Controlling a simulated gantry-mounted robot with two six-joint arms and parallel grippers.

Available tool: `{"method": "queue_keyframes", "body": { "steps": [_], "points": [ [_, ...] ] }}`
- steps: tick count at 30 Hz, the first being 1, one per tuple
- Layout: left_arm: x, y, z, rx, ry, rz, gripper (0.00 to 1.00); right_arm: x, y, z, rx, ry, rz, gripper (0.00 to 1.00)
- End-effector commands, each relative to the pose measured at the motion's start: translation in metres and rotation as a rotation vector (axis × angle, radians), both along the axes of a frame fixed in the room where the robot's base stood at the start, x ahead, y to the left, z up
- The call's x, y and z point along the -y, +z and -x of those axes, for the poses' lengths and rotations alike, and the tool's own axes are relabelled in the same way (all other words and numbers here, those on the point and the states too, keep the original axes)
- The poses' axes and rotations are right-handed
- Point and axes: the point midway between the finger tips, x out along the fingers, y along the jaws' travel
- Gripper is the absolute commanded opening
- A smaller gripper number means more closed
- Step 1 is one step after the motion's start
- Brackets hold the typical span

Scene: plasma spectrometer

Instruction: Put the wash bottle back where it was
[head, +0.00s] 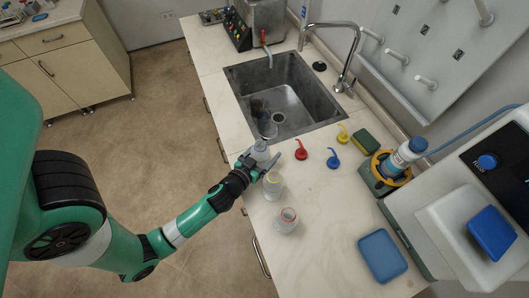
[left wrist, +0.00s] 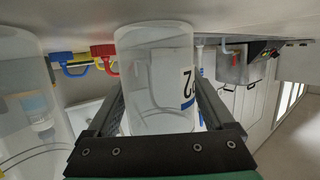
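In the left wrist view the bottle (left wrist: 155,75) fills the gap between my fingers and carries a white label with a dark "2". My left gripper (head: 262,163) has one finger on each side of it, and both appear to touch its wall. The bottle looks upright; whether its base touches the counter is unclear. My right gripper is not in view.
Red (head: 301,151), blue (head: 333,159) and yellow (head: 343,133) nozzle caps lie behind. The sink (head: 285,95) is beyond. A blue tray (head: 382,256) is at right; counter between is clear.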

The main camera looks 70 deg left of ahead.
Motion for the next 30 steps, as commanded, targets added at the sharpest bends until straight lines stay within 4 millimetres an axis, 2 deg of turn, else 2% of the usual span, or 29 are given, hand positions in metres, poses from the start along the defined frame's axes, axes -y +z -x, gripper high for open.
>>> {"method": "queue_keyframes", "body": {
  "steps": [1,7,12,13,14,24,30],
  "points": [
    [0.001,-0.022,0.006,-0.039,0.005,0.013,0.88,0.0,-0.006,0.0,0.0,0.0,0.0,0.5],
    [0.001,-0.022,0.007,-0.04,0.006,0.013,0.88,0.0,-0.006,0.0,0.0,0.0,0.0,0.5],
    [0.001,-0.005,0.007,-0.041,0.007,0.013,0.88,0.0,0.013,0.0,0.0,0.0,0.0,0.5],
    [0.003,-0.007,0.01,-0.042,0.005,0.014,0.88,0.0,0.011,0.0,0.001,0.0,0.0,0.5],
    [0.008,-0.01,0.016,-0.043,0.003,0.013,0.88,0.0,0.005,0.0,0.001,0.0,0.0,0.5],
    [0.06,0.021,0.08,-0.03,-0.006,0.008,0.88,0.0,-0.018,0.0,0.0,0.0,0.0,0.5],
    [0.07,0.03,0.092,-0.029,-0.001,0.01,0.88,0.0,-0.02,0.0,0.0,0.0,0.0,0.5]
  ]
}}
